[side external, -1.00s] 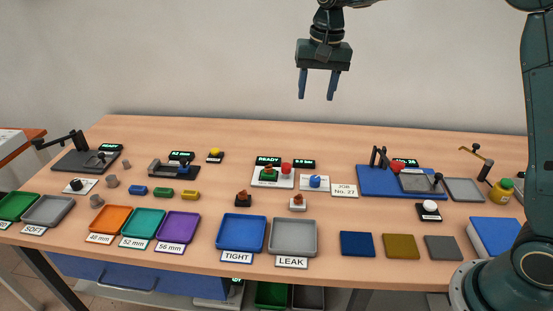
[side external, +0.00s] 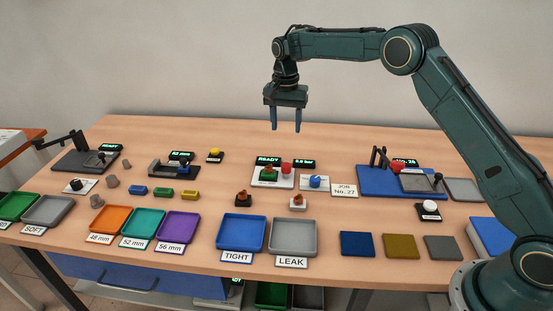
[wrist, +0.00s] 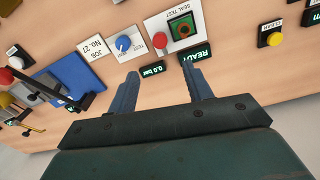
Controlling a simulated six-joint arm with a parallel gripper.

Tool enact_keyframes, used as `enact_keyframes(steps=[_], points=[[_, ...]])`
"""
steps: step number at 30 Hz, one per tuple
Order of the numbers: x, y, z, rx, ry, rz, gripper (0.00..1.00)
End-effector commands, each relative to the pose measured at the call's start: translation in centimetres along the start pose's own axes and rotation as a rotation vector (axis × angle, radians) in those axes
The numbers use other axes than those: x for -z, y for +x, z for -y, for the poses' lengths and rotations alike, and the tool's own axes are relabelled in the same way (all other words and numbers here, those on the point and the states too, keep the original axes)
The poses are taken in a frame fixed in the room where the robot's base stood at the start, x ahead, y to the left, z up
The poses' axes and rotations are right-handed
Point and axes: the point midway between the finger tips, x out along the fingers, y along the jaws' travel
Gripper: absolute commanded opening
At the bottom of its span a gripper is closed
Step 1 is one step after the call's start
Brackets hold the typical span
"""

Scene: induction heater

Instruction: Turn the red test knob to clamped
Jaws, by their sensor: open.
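The red test knob (side external: 286,168) stands at the right of the white seal test plate (side external: 287,184), near the table's middle. In the wrist view the knob (wrist: 160,40) is a red round cap beside a "TEST" label; its turn position cannot be made out. My gripper (side external: 286,130) is open and empty, fingers pointing down, well above the table at the back. In the wrist view my gripper (wrist: 162,75) has its fingers apart, with the knob seen beyond them. No contact shows.
A blue knob (side external: 315,181) stands right of the plate. Displays reading READY (side external: 268,160) and 0.0 bar (wrist: 152,69) stand behind it. A blue fixture (side external: 372,187) with a red part lies farther right. Blue (side external: 242,250) and grey (side external: 293,252) trays lie in front.

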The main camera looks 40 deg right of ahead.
Motion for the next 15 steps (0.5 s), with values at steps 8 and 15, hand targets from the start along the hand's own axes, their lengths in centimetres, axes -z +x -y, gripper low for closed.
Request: enact_keyframes(steps=[8, 15], points=[[0.0, 0.7, 0.0, 0.0, -0.001, 0.0, 0.5], [0.0, 3.2, 0.0, -0.001, -0.002, 0.001, 0.5]])
